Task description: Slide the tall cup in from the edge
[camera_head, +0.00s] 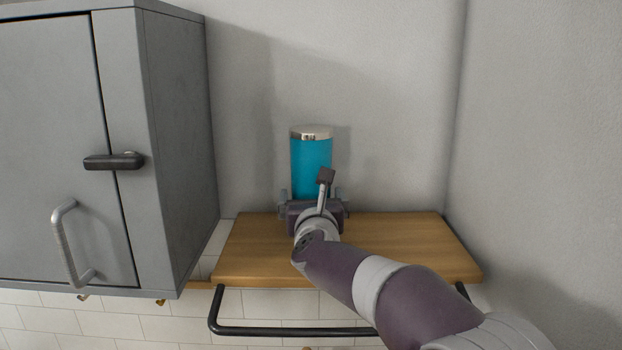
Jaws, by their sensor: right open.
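The tall cup (311,162) is a blue cylinder with a silvery lid, standing upright on a wooden shelf (400,240). My right arm comes in from the lower right over the shelf. My right gripper (312,197) is at the cup's lower part, with a finger showing on each side of it. It is open; whether either finger touches the cup cannot be told. The gripper and wrist hide the cup's base. My left gripper is not in view.
A grey cabinet (180,150) with handles stands close on the left. Walls close off the back and the right (550,150). A dark rail (290,331) runs below the shelf's front edge. The shelf is bare to the left and right of the gripper.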

